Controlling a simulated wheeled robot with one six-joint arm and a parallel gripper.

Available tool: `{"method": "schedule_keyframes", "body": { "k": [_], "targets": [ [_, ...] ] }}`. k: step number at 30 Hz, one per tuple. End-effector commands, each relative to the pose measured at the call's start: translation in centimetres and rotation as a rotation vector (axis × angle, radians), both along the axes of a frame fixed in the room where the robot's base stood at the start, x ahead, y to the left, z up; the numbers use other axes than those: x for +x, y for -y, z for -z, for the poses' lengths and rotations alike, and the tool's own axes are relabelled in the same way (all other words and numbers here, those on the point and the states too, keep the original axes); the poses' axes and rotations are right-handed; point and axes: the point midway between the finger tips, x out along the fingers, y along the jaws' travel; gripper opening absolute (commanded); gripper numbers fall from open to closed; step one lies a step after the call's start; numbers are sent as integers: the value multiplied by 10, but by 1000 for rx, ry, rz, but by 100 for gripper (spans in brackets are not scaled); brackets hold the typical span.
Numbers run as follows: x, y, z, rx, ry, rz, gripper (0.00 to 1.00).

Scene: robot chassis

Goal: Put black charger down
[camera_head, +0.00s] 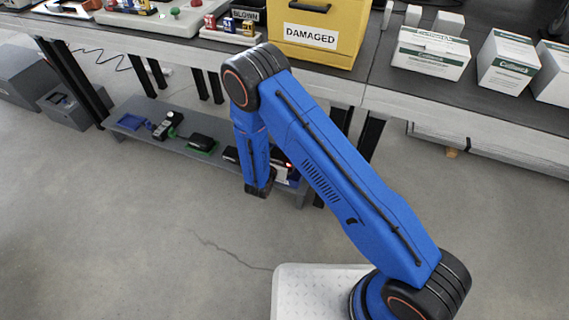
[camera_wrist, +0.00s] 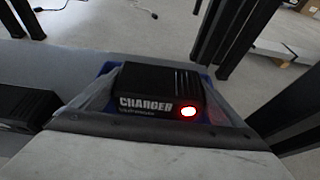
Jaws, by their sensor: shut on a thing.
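The black charger (camera_wrist: 160,84), with white "CHARGER" lettering and a lit red light, is in the middle of the wrist view. My gripper (camera_wrist: 165,100) is shut on it, with a grey finger on each side. Blue (camera_wrist: 207,72) shows behind and beside the charger, close to it. I cannot tell whether the charger's underside touches anything. In the head view, my gripper (camera_head: 262,186) is low at the right end of the grey lower shelf (camera_head: 225,165). There the arm hides most of the charger, and a small red light (camera_head: 289,164) shows beside it.
Another black box (camera_wrist: 25,105) is left of the charger. Further left on the shelf are a black device on green (camera_head: 201,143), a handheld device (camera_head: 170,124) and a blue item (camera_head: 130,121). Dark table legs (camera_head: 370,135) stand right of the gripper. The tabletop is above.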

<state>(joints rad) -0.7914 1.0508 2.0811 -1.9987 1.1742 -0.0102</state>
Motion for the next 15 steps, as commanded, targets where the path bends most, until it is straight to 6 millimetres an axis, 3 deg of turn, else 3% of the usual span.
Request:
{"method": "schedule_keyframes", "body": {
  "k": [8, 15],
  "targets": [
    [0, 0, 15, 0, 0, 0, 58],
    [0, 0, 43, -1, -1, 0, 58]
  ]
}}
